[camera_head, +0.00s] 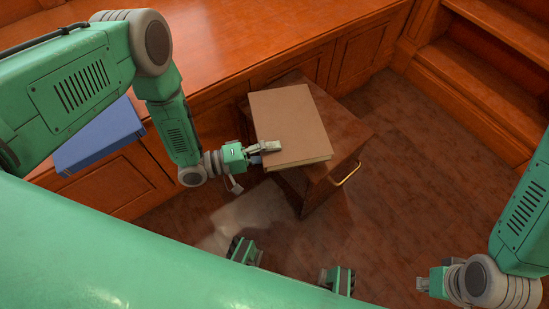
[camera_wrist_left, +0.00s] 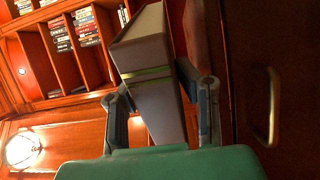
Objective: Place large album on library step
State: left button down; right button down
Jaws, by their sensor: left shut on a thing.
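The large album (camera_head: 289,120) is a tan-covered book lying flat over the top of the wooden library step (camera_head: 346,137), a brown box with a brass handle on its side. My left gripper (camera_head: 268,147) is shut on the album's near left edge. In the left wrist view the album (camera_wrist_left: 152,75) sits between the two fingers (camera_wrist_left: 170,110), with the step's dark side and handle (camera_wrist_left: 264,105) at the right. Whether the album's underside fully rests on the step is hidden. My right gripper (camera_head: 424,284) is at the lower right, away from the album; its finger gap is too small to read.
A blue book (camera_head: 98,136) lies at the left on the edge of the long wooden counter (camera_head: 230,35). Wooden shelves (camera_head: 490,70) stand at the upper right. The floor (camera_head: 420,170) right of the step is clear. Bookshelves (camera_wrist_left: 60,50) show in the left wrist view.

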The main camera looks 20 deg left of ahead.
pick_arm(q)
jog(key=shift+a+f, duration=0.2)
jog(key=shift+a, duration=0.05)
jog(key=shift+a+f, duration=0.1)
jog(key=shift+f, duration=0.25)
jog(key=shift+d+f+b, duration=0.25)
jog(key=shift+f+b, duration=0.15)
jog(key=shift+f, duration=0.25)
jog(key=shift+d+f+b, duration=0.2)
jog(key=shift+f+b, duration=0.2)
jog(key=shift+f, duration=0.2)
jog(key=c, duration=1.4)
grip_release()
jog(key=shift+a+f, duration=0.2)
jog(key=shift+o, duration=1.1)
jog(key=shift+a, duration=0.1)
pick_arm(e)
jog(key=shift+a+f, duration=0.3)
jog(key=shift+f, duration=0.5)
pick_arm(q)
jog(key=shift+r, duration=0.1)
pick_arm(e)
jog(key=shift+d+r, duration=0.1)
